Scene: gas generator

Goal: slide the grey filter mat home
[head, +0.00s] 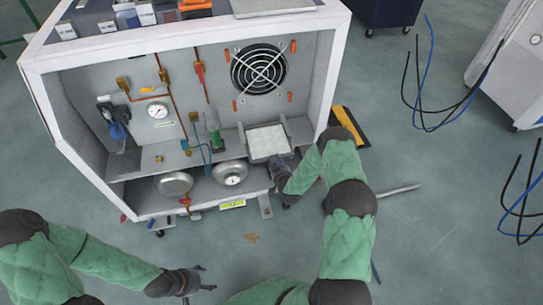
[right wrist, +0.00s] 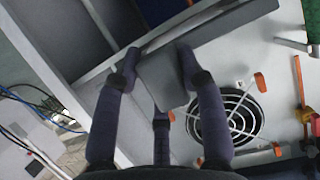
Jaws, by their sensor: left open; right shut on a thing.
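The grey filter mat (head: 265,142) is a pale, speckled square in the cabinet's lower right, below the fan. A grey frame (head: 243,137) stands around its sides. My right gripper (head: 278,170) is at the mat's near lower edge; in the right wrist view its fingers (right wrist: 158,70) are shut on a flat grey piece (right wrist: 165,82), seemingly the mat. The fingers hide part of that edge, and I cannot tell how deep the mat sits. My left gripper (head: 196,282) is open and empty, low over the floor in front of the cabinet.
The round fan grille (head: 258,69) with orange clips is on the back wall. Two round metal vessels (head: 174,184) (head: 230,173) sit in the lower bay, left of the mat. A green-topped bottle (head: 214,130) and copper pipes stand further left. The floor (head: 430,240) around is mostly clear.

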